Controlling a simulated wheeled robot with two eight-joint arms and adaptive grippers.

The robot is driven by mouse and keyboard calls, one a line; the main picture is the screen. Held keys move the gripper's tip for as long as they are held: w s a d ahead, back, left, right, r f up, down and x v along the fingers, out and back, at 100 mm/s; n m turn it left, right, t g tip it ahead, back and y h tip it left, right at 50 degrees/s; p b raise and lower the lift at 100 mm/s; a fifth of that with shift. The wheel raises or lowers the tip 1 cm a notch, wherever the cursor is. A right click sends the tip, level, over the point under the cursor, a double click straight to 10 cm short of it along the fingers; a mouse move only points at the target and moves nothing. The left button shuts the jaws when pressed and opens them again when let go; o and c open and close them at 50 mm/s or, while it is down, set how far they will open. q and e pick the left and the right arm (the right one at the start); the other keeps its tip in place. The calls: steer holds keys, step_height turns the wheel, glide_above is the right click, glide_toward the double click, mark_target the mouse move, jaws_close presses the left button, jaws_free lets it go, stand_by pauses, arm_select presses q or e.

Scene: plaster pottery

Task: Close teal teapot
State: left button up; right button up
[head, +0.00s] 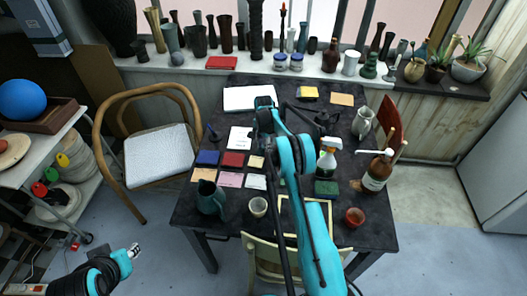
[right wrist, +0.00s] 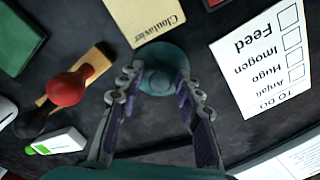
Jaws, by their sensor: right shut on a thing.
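The teal teapot (head: 210,199) stands upright at the front left of the dark table; its top looks open. In the right wrist view a round teal piece (right wrist: 162,80), which looks like the teapot's lid, sits between the fingertips of my right gripper (right wrist: 156,84). The fingers are shut on it. In the head view my right gripper (head: 265,122) is over the middle of the table, behind and right of the teapot, mostly hidden by its own arm. My left gripper (head: 132,252) is low at the left, off the table; its jaws are too small to read.
A to-do sheet (right wrist: 275,60) and a cream card (right wrist: 143,18) lie near the right gripper. A chair (head: 158,152) is at the left.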

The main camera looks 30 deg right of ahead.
mark_target(263, 147)
steer(key=shift+s+f, duration=0.1)
steer(key=shift+f, duration=0.05)
